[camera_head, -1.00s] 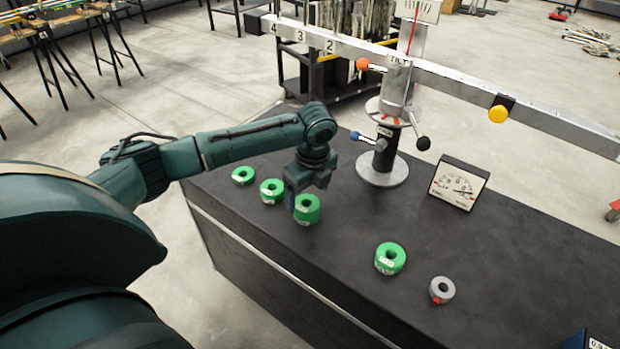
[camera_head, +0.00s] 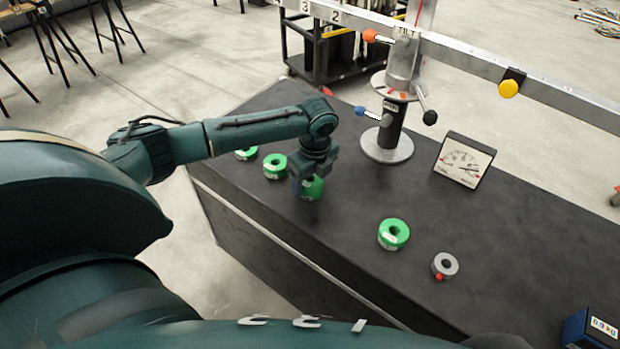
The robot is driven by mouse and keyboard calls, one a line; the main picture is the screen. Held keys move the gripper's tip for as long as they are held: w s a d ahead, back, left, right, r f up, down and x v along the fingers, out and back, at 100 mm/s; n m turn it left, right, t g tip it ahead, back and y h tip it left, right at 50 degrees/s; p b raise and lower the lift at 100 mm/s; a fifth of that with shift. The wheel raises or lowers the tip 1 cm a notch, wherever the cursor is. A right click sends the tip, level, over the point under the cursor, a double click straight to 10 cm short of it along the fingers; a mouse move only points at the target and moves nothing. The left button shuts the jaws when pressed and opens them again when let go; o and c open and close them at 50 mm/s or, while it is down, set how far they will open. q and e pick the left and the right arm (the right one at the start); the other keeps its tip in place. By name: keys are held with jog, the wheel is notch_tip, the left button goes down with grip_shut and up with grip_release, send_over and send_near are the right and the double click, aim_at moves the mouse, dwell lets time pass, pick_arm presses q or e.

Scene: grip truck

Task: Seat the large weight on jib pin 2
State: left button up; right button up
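Several green ring weights stand on the black bench top. The tallest-looking one (camera_head: 311,190), which I take as the large weight, is under my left gripper (camera_head: 309,180) and partly hidden by it. One blue-tipped finger is beside its left side; the other finger is hard to make out, so I cannot tell whether the grip is closed. The pale jib beam (camera_head: 455,52) crosses the top on a column, with labels 2 (camera_head: 335,16) and 3 at its left part. I cannot make out the pin at label 2. My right gripper is out of view.
Other green weights stand at the left (camera_head: 275,166) and front (camera_head: 394,234), with a grey ring (camera_head: 445,266) nearby. The column (camera_head: 388,130) has several knobbed levers. A dial gauge (camera_head: 463,160) and a blue box (camera_head: 590,330) sit to the right. The bench's right side has free room.

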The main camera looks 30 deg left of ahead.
pick_arm(q)
jog(key=c, duration=1.2)
jog(key=o, duration=1)
jog(key=c, duration=0.3)
